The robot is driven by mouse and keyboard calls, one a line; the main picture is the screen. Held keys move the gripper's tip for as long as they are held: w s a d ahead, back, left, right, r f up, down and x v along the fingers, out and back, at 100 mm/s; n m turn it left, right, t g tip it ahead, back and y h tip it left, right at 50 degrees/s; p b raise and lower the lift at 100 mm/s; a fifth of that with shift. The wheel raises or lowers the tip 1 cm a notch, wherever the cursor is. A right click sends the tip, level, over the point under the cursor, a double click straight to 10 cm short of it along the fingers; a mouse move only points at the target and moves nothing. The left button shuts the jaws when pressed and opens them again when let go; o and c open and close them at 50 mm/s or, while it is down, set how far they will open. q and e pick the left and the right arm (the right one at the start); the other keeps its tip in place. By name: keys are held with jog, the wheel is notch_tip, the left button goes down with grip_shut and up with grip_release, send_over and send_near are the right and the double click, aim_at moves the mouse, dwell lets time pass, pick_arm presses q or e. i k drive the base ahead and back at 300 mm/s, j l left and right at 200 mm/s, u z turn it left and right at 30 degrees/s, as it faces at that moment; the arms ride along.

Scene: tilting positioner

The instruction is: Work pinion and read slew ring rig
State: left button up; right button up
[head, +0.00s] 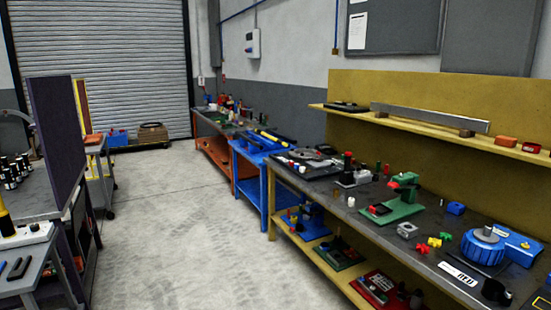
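No part is plainly marked as the pinion or the slew ring rig. A blue round unit (483,247) with a grey disc on top stands near the right end of the long bench (400,240). A blue housing (520,248) sits against its right side. A white label plate (458,274) lies in front of it; its marks are too small to read surely. A flat dark unit with a round plate (308,158) lies at the bench's far end. Neither of my grippers is in view.
A green fixture (398,205) and small coloured blocks (434,242) stand on the bench. A dark object (496,291) sits near its front edge. A yellow shelf (430,130) hangs behind. Grey floor (190,220) is clear between this bench and the left carts (30,262).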

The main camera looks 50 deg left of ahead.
aim_at(318, 158)
jog(key=u, duration=1.65)
jog(key=i, duration=4.5)
jog(key=i+j+z, duration=0.15)
jog(key=z, duration=0.25)
